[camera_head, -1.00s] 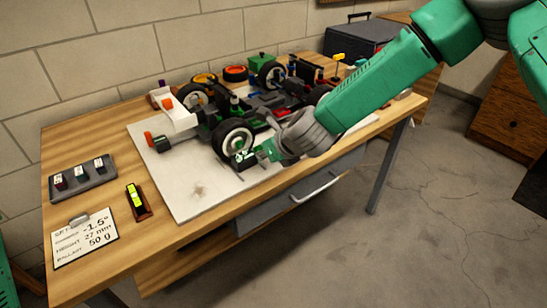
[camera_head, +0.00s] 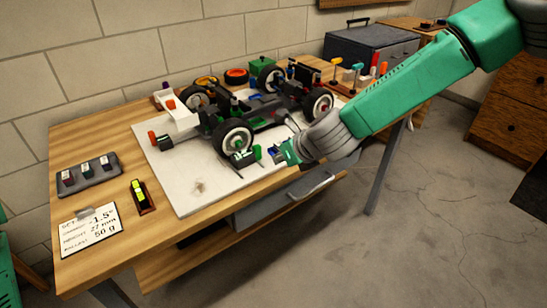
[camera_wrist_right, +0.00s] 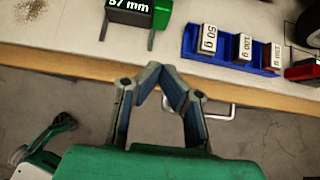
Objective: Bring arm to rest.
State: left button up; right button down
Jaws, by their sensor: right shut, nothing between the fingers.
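My right gripper (camera_head: 284,153) reaches in from the right in the head view, over the front edge of the workbench (camera_head: 85,135). In the wrist view the right gripper (camera_wrist_right: 160,72) is shut and empty, with its fingertips together just off the bench edge. The RC racecar (camera_head: 245,115) stands on a white board (camera_head: 190,185) on the bench, behind the gripper and apart from it. At the left edge of the head view, a green part of mine shows, but my left gripper does not.
A block marked 57 mm (camera_wrist_right: 130,12) and a blue tray (camera_wrist_right: 232,58) of weights lie near the board's front edge. A setup card (camera_head: 90,232), a small yellow-green level (camera_head: 139,196) and a grey tray (camera_head: 90,176) are on the left. A drawer (camera_head: 280,200) handle juts below the bench.

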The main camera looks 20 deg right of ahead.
jog(key=v, duration=0.6)
jog(key=s+d+f+n+g+h, duration=0.2)
jog(key=s+f+n+g, duration=0.2)
jog(key=s+f+n, duration=1.35)
jog(key=s+d+f+n+g, duration=0.2)
jog(key=s+d+f+n, duration=0.1)
jog(key=s+n, duration=0.4)
jog(key=s+d+f+n+g+h, duration=0.1)
jog(key=s+d+f+n, duration=0.1)
jog(key=s+n, duration=0.6)
jog(key=shift+s+d+f+g+p, duration=0.45)
jog(key=shift+s+d, duration=0.3)
jog(key=shift+d, duration=0.1)
jog(key=shift+w, duration=0.15)
